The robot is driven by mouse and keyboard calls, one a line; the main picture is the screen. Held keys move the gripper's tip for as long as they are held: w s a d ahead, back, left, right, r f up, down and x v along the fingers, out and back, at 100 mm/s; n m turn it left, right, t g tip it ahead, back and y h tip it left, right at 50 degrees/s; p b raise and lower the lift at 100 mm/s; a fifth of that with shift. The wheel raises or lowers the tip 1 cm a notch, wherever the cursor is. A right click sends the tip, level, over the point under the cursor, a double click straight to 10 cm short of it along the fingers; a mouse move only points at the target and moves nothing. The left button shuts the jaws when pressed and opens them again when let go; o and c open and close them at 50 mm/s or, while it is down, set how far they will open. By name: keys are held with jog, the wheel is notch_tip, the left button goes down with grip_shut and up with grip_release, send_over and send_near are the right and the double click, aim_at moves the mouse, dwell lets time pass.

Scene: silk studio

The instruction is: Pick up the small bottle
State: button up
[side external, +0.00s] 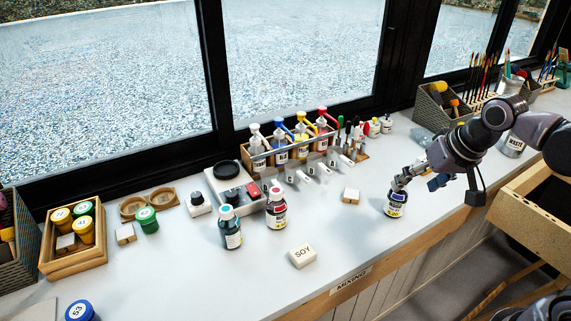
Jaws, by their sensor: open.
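A small dark bottle (396,207) with a blue-edged label stands on the white counter (345,235) near its front edge. My gripper (399,187) is open and points down at the top of this bottle. The fingers overlap the bottle's upper part in the picture, hiding its cap; I cannot tell whether they touch it.
A white block marked SOY (303,256) lies in front of the bottles. A wooden rack (290,158) of pump bottles stands behind, by the window. A wooden tray (75,262) of jars is at left. The counter between the SOY block and my gripper is clear.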

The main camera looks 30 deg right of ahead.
aim_at(399, 193)
jog(key=w+d+m+g, duration=0.1)
jog(key=w+m, duration=0.1)
jog(key=m, duration=0.1)
jog(key=w+d+m+g, duration=0.2)
jog(key=m, duration=0.1)
jog(key=w+d+m+g, duration=0.1)
jog(key=w+m, duration=0.1)
jog(key=m, duration=0.2)
jog(key=shift+w+d+r, duration=0.2)
jog(key=shift+w+d, duration=0.05)
jog(key=shift+w, duration=0.05)
jog(key=shift+w+d+f+m+g, duration=0.15)
jog(key=shift+w+d+m+g, duration=0.3)
jog(key=shift+m, duration=0.35)
jog(key=shift+f, duration=0.5)
jog(key=shift+s+d+f, duration=0.1)
jog(key=shift+f, duration=4.85)
jog(key=c, duration=1.3)
